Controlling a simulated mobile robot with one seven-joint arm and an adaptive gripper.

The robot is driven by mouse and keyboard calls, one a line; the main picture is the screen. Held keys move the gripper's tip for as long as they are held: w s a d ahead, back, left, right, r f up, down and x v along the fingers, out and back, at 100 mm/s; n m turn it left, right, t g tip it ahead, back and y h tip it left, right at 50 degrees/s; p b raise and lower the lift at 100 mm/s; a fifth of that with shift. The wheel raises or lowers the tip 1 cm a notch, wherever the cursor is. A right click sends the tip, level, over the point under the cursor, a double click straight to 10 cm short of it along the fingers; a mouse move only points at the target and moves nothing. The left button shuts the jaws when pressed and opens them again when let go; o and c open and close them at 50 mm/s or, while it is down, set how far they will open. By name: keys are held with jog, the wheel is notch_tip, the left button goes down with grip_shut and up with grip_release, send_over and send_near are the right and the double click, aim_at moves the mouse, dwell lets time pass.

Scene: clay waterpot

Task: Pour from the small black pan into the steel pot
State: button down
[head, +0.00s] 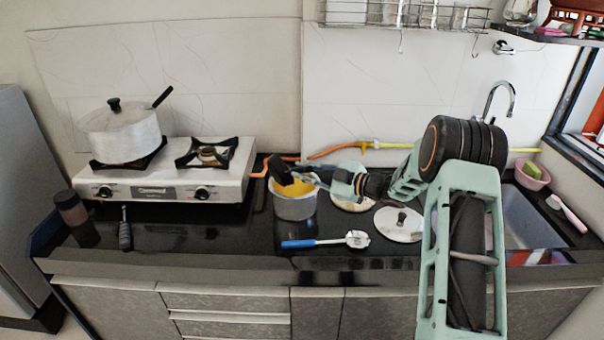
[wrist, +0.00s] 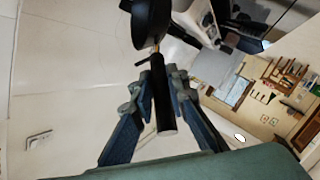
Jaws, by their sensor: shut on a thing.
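The small black pan (head: 280,169) is tilted steeply, nearly on its side, above the left part of the steel pot's opening. My gripper (head: 322,178) is shut on the pan's handle and reaches in from the right. In the wrist view the black handle (wrist: 162,98) lies between both fingers, with the pan's dark body (wrist: 152,22) beyond them. The steel pot (head: 295,207) stands upright and open on the black counter, with yellow contents (head: 296,187) showing inside. The pan's inside is hidden, and I cannot tell whether anything is flowing.
A larger lidded pot (head: 122,137) stands on the left burner of the stove (head: 170,185). A blue-handled spoon (head: 325,242) lies in front of the steel pot. A white lid (head: 398,226) lies to the right. A dark bottle (head: 75,215) stands at the left end.

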jog(key=shift+w+d+r, duration=0.1)
jog(key=shift+r, duration=0.05)
jog(key=shift+w+d+r+m+y, duration=0.1)
jog(key=shift+w+d+m+y, duration=0.2)
jog(key=shift+d+m, duration=0.2)
jog(key=shift+w+d, duration=0.1)
jog(key=shift+d, duration=0.05)
dwell(0.8)
jog(key=shift+w+d+m+b, duration=0.35)
jog(key=shift+d+m+b, duration=0.15)
jog(key=shift+m, duration=0.1)
jog(key=shift+y, duration=0.3)
jog(key=shift+r, duration=0.15)
dwell(0.4)
